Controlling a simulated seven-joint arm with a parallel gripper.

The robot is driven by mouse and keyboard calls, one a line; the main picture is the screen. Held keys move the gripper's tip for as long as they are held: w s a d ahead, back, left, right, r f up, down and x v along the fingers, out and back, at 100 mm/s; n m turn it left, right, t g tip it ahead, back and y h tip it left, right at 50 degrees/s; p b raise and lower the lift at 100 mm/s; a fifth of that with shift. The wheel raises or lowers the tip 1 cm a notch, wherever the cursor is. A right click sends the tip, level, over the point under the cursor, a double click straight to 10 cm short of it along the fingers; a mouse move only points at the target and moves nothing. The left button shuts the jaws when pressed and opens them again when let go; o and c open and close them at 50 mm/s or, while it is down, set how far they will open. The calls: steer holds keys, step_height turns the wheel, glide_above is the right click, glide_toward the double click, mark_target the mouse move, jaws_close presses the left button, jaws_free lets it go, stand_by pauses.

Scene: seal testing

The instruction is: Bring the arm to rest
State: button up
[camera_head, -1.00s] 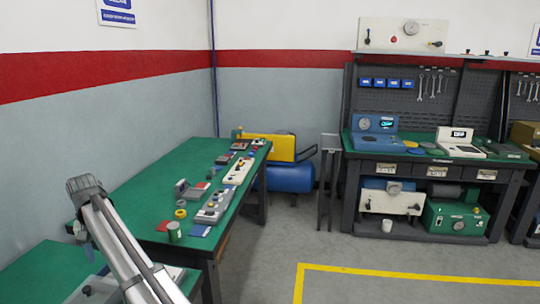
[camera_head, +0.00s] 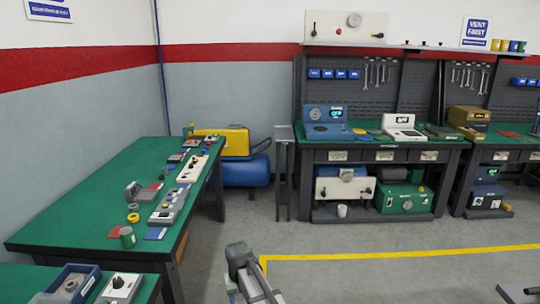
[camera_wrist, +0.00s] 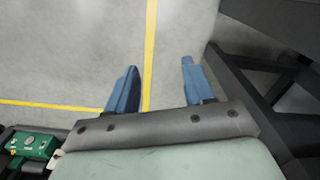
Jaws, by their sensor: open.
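My gripper (camera_wrist: 156,88) shows in the wrist view with its two blue fingers apart and nothing between them. Bare grey floor with a yellow line lies beyond the fingers. In the head view my arm reaches up from the bottom edge, low in the middle, in front of the floor and right of the long green-topped table (camera_head: 75,222). The fingers cannot be made out in the head view.
Test devices and small parts line the long table's right side. A nearer green table (camera_head: 28,285) holds a blue tray and a white box. A workbench (camera_head: 380,150) with gauges stands at the back. A blue tank (camera_head: 245,172) sits between. The middle floor is open.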

steer(key=s+d+f+m, duration=0.1)
steer(key=s+d+f, duration=0.25)
steer(key=d, duration=0.55)
steer(key=s+d+f+m, duration=0.1)
steer(key=s+d+f, duration=0.3)
steer(key=d, duration=0.5)
steer(key=s+d+f+m, duration=0.1)
steer(key=s+d+f, duration=0.1)
steer(key=s+d, duration=0.5)
steer(key=s+d+f+g, duration=0.1)
steer(key=s+f+g, duration=0.2)
steer(key=s+f, duration=0.7)
steer(key=s+d+f+g, duration=0.1)
steer(key=s+f+g, duration=0.2)
steer(key=s+f, duration=0.7)
steer(key=s, duration=0.7)
steer(key=shift+s+f+g, duration=0.35)
steer(key=shift+s+g, duration=0.05)
